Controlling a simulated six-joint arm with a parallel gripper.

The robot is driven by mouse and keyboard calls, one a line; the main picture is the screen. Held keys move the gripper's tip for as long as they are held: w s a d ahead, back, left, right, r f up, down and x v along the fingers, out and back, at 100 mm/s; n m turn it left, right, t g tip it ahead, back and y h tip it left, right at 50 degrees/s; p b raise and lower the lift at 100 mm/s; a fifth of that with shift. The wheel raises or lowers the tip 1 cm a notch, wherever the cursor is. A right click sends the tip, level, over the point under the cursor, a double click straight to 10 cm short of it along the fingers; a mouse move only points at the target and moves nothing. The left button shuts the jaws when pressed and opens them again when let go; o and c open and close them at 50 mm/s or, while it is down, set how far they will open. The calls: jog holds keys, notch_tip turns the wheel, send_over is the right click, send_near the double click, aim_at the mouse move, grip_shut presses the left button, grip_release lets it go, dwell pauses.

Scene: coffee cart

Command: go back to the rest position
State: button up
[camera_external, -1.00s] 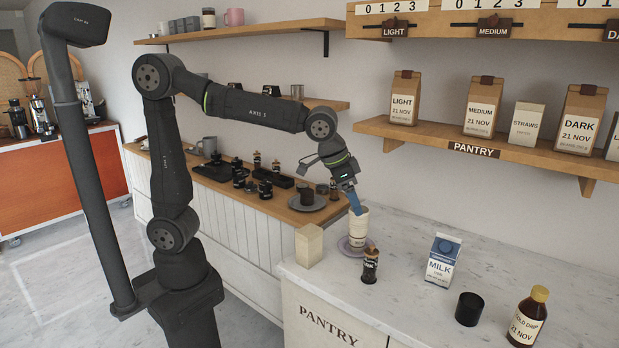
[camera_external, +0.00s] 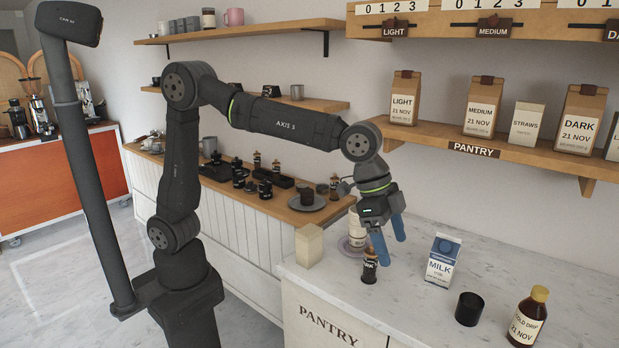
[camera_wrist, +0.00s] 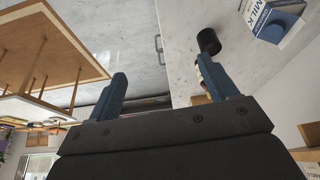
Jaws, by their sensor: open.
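My gripper (camera_external: 392,244) hangs over the marble counter with its two blue fingers spread and nothing between them. It is in front of a cream cup (camera_external: 354,226) on a purple saucer (camera_external: 346,246), and partly hides the cup. A small dark labelled bottle (camera_external: 369,266) stands just left of and below the fingers; I cannot tell whether they touch. In the wrist view, the blue fingers of my gripper (camera_wrist: 168,92) are apart and empty.
A milk carton (camera_external: 442,260), a black cup (camera_external: 469,309) and a cold drip bottle (camera_external: 528,316) stand on the counter to the right. A beige block (camera_external: 309,246) is at its left corner. The pantry shelf (camera_external: 420,139) is above. The counter between gripper and milk is clear.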

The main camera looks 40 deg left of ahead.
jog(key=w+d+f+m, duration=0.1)
jog(key=w+d+f, duration=0.1)
jog(key=w+f, duration=0.6)
jog(key=shift+w+d+f, duration=0.25)
jog(key=shift+w+d, duration=0.05)
jog(key=shift+w, duration=0.7)
